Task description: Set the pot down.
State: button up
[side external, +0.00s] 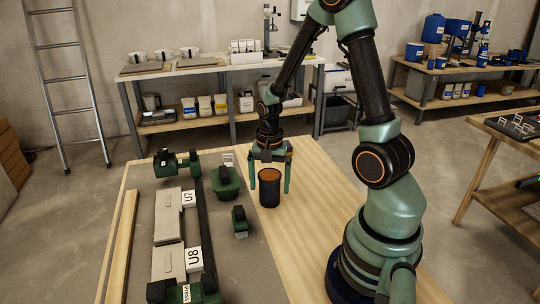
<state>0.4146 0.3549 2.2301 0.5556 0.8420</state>
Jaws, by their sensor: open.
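The pot (269,188) is a dark cylinder with an orange-brown top. It is upright and appears to stand on the pale wooden tabletop (310,205), close to the edge of the grey work surface. My gripper (269,196) points down over the pot. Its two green fingers are spread, one on the left and one on the right of the pot, with a visible gap on each side. The pot's underside is hidden.
Left of the pot are a small green-and-black block (240,221) and a green tool with a black handle (225,183). Grey tiles (168,215) lie further left with tags U7 (188,198) and U8 (194,259). The wood right of the pot is clear.

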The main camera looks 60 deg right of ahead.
notch_tip(320, 180, up, 8)
jog(key=shift+r, duration=0.1)
jog(key=shift+a+r, duration=0.15)
jog(key=shift+r, duration=0.45)
jog(key=s+a+r+n+t, duration=0.2)
jog(key=a+r+n+t, duration=0.3)
jog(key=a+r+n, duration=0.6)
jog(key=a+n, duration=0.2)
jog(key=n, duration=0.1)
jog(key=shift+r+t, duration=0.3)
jog(key=shift+r, duration=0.05)
